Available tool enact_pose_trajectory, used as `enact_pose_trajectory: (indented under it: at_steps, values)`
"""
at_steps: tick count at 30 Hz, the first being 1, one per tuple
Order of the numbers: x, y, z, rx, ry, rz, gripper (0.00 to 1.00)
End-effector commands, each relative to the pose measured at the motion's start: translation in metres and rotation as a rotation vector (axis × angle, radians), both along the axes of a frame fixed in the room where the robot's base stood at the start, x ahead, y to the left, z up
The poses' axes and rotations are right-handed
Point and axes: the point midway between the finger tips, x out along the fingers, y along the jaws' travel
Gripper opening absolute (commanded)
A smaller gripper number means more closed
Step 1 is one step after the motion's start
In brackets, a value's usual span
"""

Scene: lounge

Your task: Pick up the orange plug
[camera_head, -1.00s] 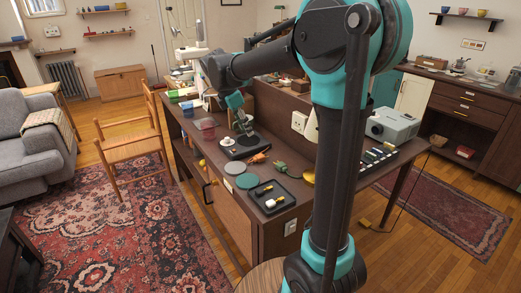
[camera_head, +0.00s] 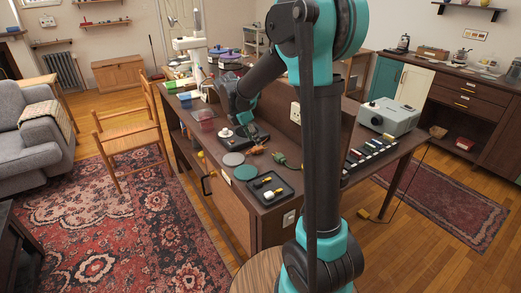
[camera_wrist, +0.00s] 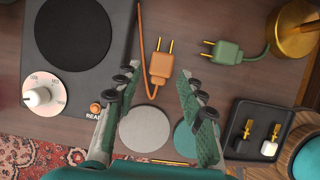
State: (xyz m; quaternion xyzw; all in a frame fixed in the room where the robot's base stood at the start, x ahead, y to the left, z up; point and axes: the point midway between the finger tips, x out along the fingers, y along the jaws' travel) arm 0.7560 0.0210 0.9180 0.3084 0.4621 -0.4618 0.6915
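The orange plug (camera_wrist: 160,66) lies on the desk in the wrist view, its two prongs pointing to the top and its orange cord running along its left side. In the head view it (camera_head: 257,150) is small, beside the black hot plate. My gripper (camera_wrist: 160,69) is open and empty, with one finger on each side of the plug in the wrist picture. In the head view my gripper (camera_head: 248,126) is low over the hot plate area, partly hidden by my arm. I cannot tell its height above the plug.
The hot plate (camera_wrist: 115,35) with a white knob is left of the plug. A green plug (camera_wrist: 224,52) and a brass base (camera_wrist: 295,30) are to the right. Grey (camera_wrist: 145,130) and green discs (camera_wrist: 183,142) and a black tray (camera_wrist: 238,118) lie at the bottom.

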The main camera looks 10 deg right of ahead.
Motion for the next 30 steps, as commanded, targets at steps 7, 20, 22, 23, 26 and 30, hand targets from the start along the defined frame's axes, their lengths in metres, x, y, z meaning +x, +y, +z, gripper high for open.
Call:
enact_pose_trajectory:
  at_steps: [7,20,22,23,26,30]
  values:
    - [0.003,-0.015,-0.031,0.0,0.0,-0.002,0.4]
    - [0.005,-0.02,-0.044,0.0,0.0,-0.001,0.36]
    - [0.005,-0.02,-0.044,0.0,0.0,-0.001,0.27]
    - [0.005,-0.02,-0.044,0.0,0.0,-0.001,0.23]
    - [0.005,-0.02,-0.044,0.0,0.0,-0.001,0.11]
    - [0.005,-0.02,-0.044,0.0,0.0,-0.001,0.0]
